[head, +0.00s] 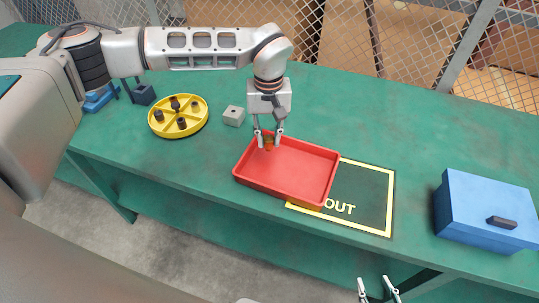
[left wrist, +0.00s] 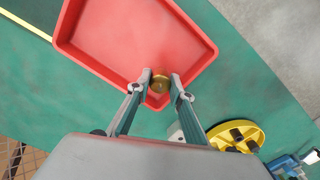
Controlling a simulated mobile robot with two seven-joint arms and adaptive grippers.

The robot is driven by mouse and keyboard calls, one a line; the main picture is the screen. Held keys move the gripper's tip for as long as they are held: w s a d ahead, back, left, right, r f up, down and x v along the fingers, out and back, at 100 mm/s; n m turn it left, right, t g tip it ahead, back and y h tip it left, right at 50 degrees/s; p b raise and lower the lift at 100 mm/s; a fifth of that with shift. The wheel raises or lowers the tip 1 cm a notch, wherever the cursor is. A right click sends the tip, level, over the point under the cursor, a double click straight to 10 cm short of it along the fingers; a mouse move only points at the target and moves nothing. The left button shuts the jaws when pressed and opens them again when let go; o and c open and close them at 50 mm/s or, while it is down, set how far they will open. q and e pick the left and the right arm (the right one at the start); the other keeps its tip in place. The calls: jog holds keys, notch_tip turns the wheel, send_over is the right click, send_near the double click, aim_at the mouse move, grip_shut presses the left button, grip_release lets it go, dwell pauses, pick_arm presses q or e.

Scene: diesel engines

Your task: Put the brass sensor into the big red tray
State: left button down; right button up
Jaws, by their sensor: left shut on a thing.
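The brass sensor (head: 269,143) is between the fingertips of my left gripper (head: 269,142), which is shut on it. In the left wrist view the brass sensor (left wrist: 160,82) shows as a round gold end between the left gripper's fingertips (left wrist: 161,80). The big red tray (head: 290,172) lies on the green bench, and the sensor is over its far left corner. The tray (left wrist: 130,30) fills the top of the left wrist view. I cannot tell whether the sensor touches the tray floor. My right gripper (head: 379,290) is at the bottom edge, its fingertips apart, with nothing between them.
A yellow round tray (head: 178,132) with dark parts and a grey block (head: 234,116) stand left of the red tray. A dark mat marked OUT (head: 365,198) lies partly under the tray. A blue box (head: 487,208) stands at the right. A mesh fence runs behind.

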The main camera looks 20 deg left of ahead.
aim_at(269, 146)
pick_arm(q)
notch_tip(269, 146, down, 4)
jog(key=shift+r, duration=0.25)
jog(key=shift+f+b, duration=0.3)
jog(key=shift+f, duration=1.65)
jog(key=shift+f, duration=0.15)
jog(key=c, duration=1.8)
grip_release()
